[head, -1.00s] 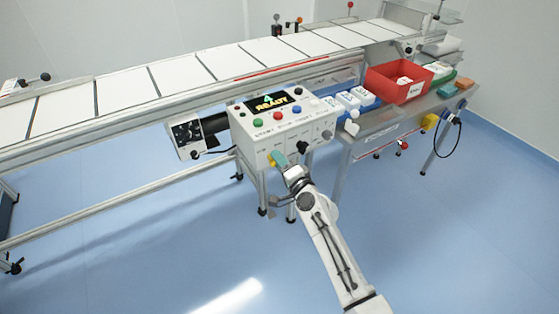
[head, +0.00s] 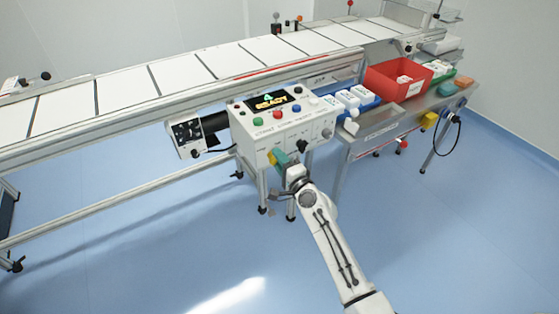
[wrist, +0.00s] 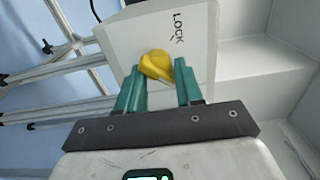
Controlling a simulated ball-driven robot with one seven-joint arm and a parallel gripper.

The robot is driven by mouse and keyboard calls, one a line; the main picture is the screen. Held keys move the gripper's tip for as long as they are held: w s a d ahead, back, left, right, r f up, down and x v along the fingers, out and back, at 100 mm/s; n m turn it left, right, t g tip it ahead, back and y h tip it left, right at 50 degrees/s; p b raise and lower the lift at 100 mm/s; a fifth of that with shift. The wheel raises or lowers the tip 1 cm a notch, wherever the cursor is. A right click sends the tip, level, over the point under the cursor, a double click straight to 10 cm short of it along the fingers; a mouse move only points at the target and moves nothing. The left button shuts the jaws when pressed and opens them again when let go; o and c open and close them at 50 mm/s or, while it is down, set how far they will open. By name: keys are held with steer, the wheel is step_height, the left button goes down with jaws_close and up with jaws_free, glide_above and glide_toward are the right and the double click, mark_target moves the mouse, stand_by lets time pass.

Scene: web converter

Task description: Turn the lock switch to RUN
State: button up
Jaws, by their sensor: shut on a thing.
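The lock switch is a yellow knob (wrist: 157,65) on the pale panel face, beside the printed word LOCK (wrist: 178,27) in the wrist view. My gripper (wrist: 160,80) has teal fingers on either side of the knob and is shut on it. In the head view my gripper (head: 279,157) is at the lower front of the white control box (head: 252,133), with a bit of the yellow knob (head: 271,158) showing beside the teal fingers. No RUN mark can be read in either view.
The box's top carries a lit READY display (head: 270,102) and several coloured buttons. A black knob (head: 303,145) sits on the front, right of my gripper. The conveyor (head: 190,77) runs behind. A red bin (head: 398,82) stands on the side table. The floor in front is clear.

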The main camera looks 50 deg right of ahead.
steer(key=o, duration=0.8)
steer(key=shift+a+f, duration=0.3)
steer(key=shift+f, duration=0.15)
steer(key=shift+o, duration=0.8)
steer(key=shift+r, duration=0.1)
steer(key=shift+d+r, duration=0.1)
steer(key=v, duration=1)
steer(key=shift+s, duration=0.35)
